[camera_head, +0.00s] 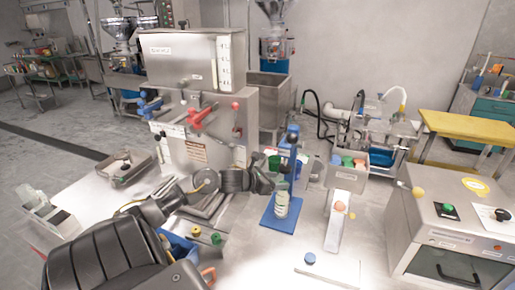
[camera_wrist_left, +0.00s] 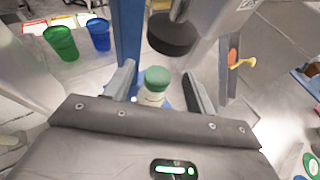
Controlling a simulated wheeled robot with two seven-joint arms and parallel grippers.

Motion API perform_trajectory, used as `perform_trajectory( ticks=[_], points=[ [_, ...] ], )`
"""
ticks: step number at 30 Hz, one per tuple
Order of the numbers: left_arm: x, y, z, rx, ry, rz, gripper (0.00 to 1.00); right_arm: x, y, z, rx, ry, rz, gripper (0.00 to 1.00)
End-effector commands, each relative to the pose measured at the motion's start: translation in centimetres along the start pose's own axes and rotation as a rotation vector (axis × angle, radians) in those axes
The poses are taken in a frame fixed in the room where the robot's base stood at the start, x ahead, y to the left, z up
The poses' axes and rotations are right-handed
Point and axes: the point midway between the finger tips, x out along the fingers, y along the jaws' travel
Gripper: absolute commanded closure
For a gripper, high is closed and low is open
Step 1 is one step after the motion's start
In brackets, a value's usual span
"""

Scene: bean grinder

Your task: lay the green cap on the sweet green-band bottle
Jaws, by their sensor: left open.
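A pale bottle (camera_head: 282,205) stands upright on the blue base of a press stand (camera_head: 270,217). In the left wrist view a green cap (camera_wrist_left: 157,76) sits on top of the bottle (camera_wrist_left: 151,97); whether it is pressed down I cannot tell. My left gripper (camera_head: 280,180) is just above the bottle in the head view. In the wrist view its two fingers (camera_wrist_left: 160,88) are apart, one on each side of the capped bottle top, with gaps visible. The bottle's band is too small to read. My right gripper is not in view.
The stand's blue post (camera_wrist_left: 130,35) and black press head (camera_wrist_left: 173,34) are close by the gripper. A green cup (camera_wrist_left: 62,43) and a blue cup (camera_wrist_left: 98,35) stand to the left.

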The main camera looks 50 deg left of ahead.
Motion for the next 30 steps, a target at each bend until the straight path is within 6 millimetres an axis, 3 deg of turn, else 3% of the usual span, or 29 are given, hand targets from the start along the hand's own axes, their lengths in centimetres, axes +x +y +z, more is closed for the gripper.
perform_trajectory(
  ticks=[1,5,16,22,30],
  points=[
    [-0.8,-0.2,-0.9,0.009,0.007,-0.004,0.44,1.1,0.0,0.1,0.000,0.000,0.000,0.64],
    [-3.3,-0.2,-0.9,0.008,0.008,-0.004,0.44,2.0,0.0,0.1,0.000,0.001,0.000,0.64],
    [-8.7,-0.2,-0.6,0.001,0.004,-0.003,0.44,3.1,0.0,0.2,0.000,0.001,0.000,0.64],
    [-10.1,-0.1,-0.4,0.000,0.004,-0.002,0.44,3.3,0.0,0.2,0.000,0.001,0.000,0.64],
    [-10.4,-0.1,-0.4,0.001,0.003,-0.002,0.44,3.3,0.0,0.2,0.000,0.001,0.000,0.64]
  ],
)
